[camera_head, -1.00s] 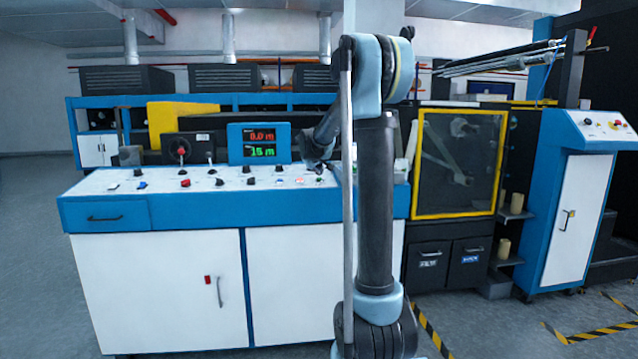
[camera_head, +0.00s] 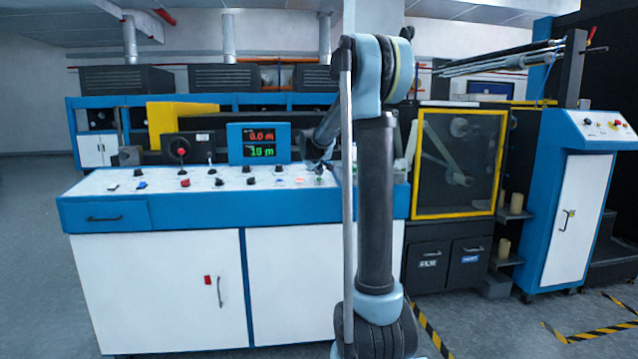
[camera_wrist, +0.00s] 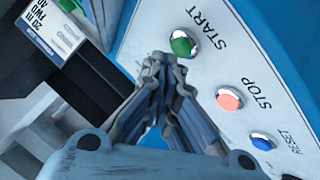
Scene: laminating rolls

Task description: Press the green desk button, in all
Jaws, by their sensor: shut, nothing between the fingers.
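The green button (camera_wrist: 181,44), domed with a silver rim and labelled START, sits on the white desk panel in the wrist view. My gripper (camera_wrist: 163,64) is shut and empty, with its fingertips just beside the button's lower left in that view. I cannot tell for sure whether they touch it. In the head view my gripper (camera_head: 320,168) is low over the right part of the desk top, and the green button (camera_head: 319,179) shows as a small spot below it.
A pinkish-red STOP button (camera_wrist: 228,99) and a blue RESET button (camera_wrist: 262,141) are in line with the green one. The blue and white desk (camera_head: 150,215) carries several knobs and a display (camera_head: 259,144). A yellow-framed machine door (camera_head: 458,165) stands to the right.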

